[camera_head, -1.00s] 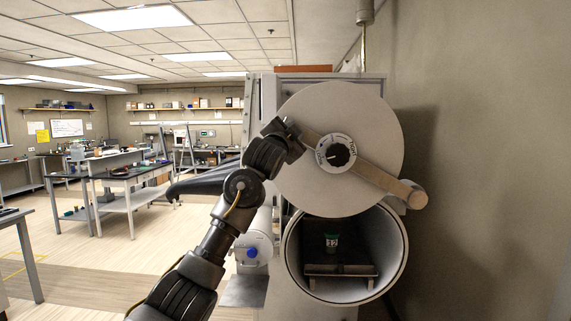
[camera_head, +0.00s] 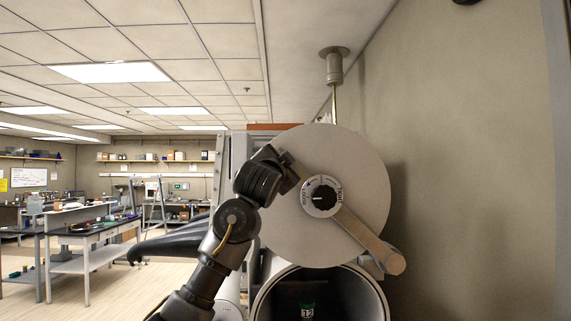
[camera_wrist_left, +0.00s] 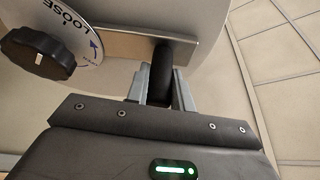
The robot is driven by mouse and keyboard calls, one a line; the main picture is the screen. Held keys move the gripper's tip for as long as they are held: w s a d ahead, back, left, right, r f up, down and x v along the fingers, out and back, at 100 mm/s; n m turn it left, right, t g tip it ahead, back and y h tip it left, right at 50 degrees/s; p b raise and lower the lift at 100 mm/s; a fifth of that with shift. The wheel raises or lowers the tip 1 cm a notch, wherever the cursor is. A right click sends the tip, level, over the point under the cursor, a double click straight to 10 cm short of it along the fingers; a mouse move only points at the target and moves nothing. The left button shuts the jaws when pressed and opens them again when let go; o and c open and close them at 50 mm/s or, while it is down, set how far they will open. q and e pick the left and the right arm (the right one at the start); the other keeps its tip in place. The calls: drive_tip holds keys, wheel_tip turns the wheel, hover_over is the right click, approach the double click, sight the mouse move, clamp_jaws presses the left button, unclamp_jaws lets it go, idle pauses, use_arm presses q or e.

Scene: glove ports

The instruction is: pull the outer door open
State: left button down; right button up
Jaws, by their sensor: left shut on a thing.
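The round grey outer door (camera_head: 350,155) stands raised above the round port opening (camera_head: 378,300) and shows its flat face. A black knob (camera_head: 322,197) on a white dial sits at its middle, and a flat bar (camera_head: 365,237) crosses it to a round pivot at lower right. My left gripper (camera_head: 290,168) is at the door's upper left. In the left wrist view, my left gripper (camera_wrist_left: 158,92) is shut on a dark upright handle (camera_wrist_left: 161,72) on the bar; the dial's word LOOSE is beside it. My right gripper is not in view.
The wall (camera_head: 470,200) is close on the right. A dark glove-like shape (camera_head: 175,242) sticks out left of the cabinet. Benches (camera_head: 85,240) stand farther left, with open floor between.

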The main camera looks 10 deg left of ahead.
use_arm(q)
drive_tip(key=c, duration=1.2)
unclamp_jaws()
drive_tip(key=shift+w+f, duration=0.15)
drive_tip(key=shift+w, duration=0.05)
drive_tip(key=b+v, duration=0.6)
drive_tip(key=v, duration=0.4)
drive_tip(key=shift+s+b, duration=0.35)
drive_tip(key=shift+s, duration=0.1)
drive_tip(key=shift+f, duration=0.1)
